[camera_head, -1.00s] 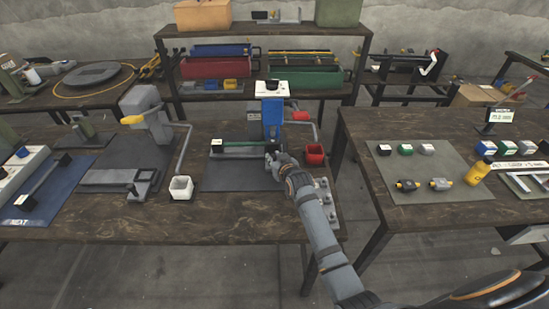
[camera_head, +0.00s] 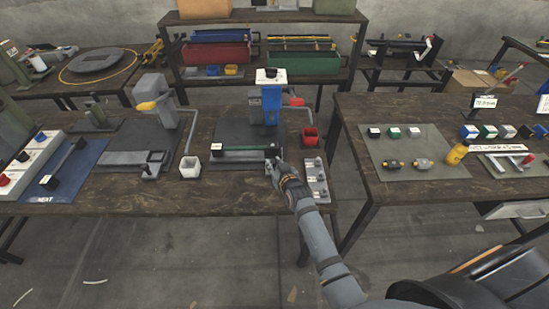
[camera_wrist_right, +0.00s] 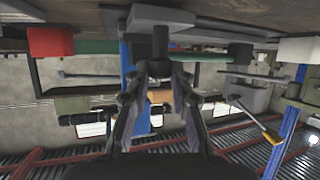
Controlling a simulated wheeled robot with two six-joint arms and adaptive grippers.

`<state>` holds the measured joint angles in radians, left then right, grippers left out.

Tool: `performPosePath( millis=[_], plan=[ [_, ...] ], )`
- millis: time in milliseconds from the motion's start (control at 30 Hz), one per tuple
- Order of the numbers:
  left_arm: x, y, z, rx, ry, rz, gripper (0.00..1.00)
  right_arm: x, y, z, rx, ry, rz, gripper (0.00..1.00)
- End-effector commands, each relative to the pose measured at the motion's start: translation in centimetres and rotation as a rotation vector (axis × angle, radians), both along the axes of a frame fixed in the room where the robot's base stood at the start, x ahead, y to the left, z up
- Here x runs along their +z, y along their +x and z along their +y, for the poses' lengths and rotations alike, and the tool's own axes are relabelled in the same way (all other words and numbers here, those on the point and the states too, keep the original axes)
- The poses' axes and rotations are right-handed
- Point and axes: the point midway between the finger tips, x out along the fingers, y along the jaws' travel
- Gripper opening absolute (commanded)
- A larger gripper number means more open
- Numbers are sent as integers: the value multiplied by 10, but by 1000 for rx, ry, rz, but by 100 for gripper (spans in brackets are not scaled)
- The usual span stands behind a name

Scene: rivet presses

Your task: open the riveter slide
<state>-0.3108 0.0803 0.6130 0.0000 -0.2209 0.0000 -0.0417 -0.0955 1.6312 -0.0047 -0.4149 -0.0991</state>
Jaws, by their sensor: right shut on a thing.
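The riveter (camera_head: 271,98) has a blue upright body with a white top and stands near the middle of the bench on a dark base. Its slide (camera_head: 243,148), a low bar with a green strip and dark end blocks, lies across the base, toward the front, with bare dark base behind it. My right gripper (camera_head: 274,165) is at the right end of the slide. In the right wrist view, its two fingers (camera_wrist_right: 158,70) are shut on a dark round handle (camera_wrist_right: 160,42). The fingers hide part of the handle. My left gripper is not in view.
A red bin (camera_head: 309,136) and a grey plate with knobs (camera_head: 315,180) stand right of the riveter. A white bin (camera_head: 190,166) and a grey press (camera_head: 152,115) are on the left. The bench front (camera_head: 225,200) is clear.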

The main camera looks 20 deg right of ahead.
Motion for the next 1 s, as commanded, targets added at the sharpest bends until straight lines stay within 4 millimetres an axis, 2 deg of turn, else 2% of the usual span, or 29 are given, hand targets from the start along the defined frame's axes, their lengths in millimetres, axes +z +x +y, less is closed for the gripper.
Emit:
performPosePath(
  millis=[200, 233, 400, 667, 767, 1000],
  plan=[
    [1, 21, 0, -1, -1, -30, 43, 0, 0, 0, 0, 0, -2, 0],
    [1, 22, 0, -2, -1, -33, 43, 0, 0, 0, 0, 1, -2, 25],
    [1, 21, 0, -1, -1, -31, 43, 0, 0, 0, 0, 1, -2, 46],
    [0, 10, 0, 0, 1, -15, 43, 0, 0, 0, 0, 1, -2, 46],
    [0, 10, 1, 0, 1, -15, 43, 3, -7, 0, 0, 1, -3, 46],
    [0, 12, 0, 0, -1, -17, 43, 23, -57, -2, -1, 3, -1, 46]
  ],
)
